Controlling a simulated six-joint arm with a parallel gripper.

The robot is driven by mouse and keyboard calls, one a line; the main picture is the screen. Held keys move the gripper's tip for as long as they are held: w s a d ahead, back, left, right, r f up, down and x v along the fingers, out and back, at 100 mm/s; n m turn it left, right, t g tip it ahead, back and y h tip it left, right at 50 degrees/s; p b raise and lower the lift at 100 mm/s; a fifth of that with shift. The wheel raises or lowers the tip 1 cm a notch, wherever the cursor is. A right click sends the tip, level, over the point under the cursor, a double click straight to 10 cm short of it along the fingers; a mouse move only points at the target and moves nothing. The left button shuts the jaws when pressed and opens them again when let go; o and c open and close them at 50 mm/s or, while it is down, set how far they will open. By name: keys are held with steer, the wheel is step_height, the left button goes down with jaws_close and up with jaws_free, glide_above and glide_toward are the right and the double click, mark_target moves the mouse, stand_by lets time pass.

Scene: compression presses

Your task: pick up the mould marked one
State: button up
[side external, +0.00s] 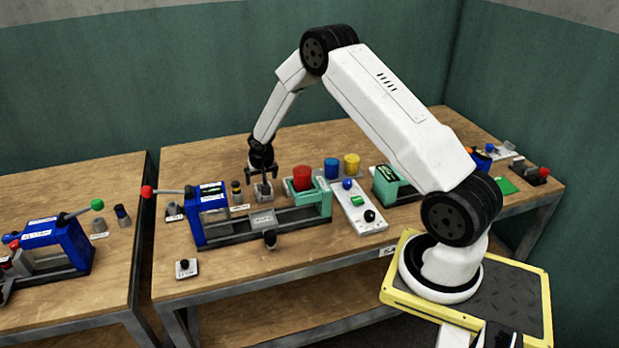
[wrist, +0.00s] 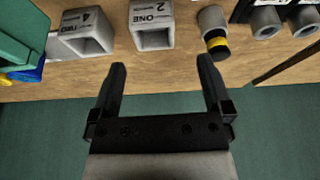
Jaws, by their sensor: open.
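The mould marked ONE (wrist: 151,36) is a grey block with a square opening, near the top middle of the wrist view; its lettering is upside down there. My gripper (wrist: 161,65) is open and empty, and the mould lies ahead of the fingertips, roughly between their lines. In the side view my gripper (side external: 263,172) points down just above a small grey block (side external: 263,190) behind the blue and green press; whether it touches the block cannot be told. A similar grey mould marked TWO (wrist: 85,40) stands to the left in the wrist view.
A grey cylinder with a yellow and black band (wrist: 213,35) stands close right of the mould. The press (side external: 262,221) is in front, with a red cylinder (side external: 303,178) on its right. Blue (side external: 331,168) and yellow (side external: 352,164) cylinders stand further right.

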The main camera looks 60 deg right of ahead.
mark_target(261, 199)
steer(key=shift+w+d+f, duration=0.15)
steer(key=shift+d+f, duration=0.45)
steer(key=shift+d, duration=0.1)
steer(key=shift+f, duration=0.1)
steer(key=shift+x, duration=1.2)
steer(key=shift+x, duration=2.55)
steer(key=shift+d, duration=0.15)
steer(key=c, duration=1.3)
